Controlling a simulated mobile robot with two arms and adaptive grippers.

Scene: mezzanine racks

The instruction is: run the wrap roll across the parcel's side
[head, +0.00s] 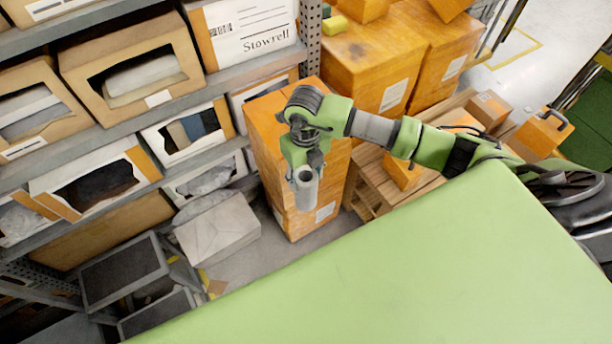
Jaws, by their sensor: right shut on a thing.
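My right gripper (303,158) points downward and is shut on the wrap roll (305,193), a short pale grey tube with a dark hollow end. A tall orange parcel (265,140) stands on the floor beside the rack, with a white label low on its side. The roll hangs in front of the parcel's near side and overlaps it in the picture. I cannot tell whether the roll touches it. My gripper and wrist hide part of the parcel's top and side. My left gripper is not in view.
A rack (220,78) of open cartons fills the left. Large orange boxes (375,60) stand behind, with a wooden pallet (365,185) at the parcel's right. A grey-white box (218,232) and dark step stool (125,272) lie front left. Open floor (515,75) shows top right.

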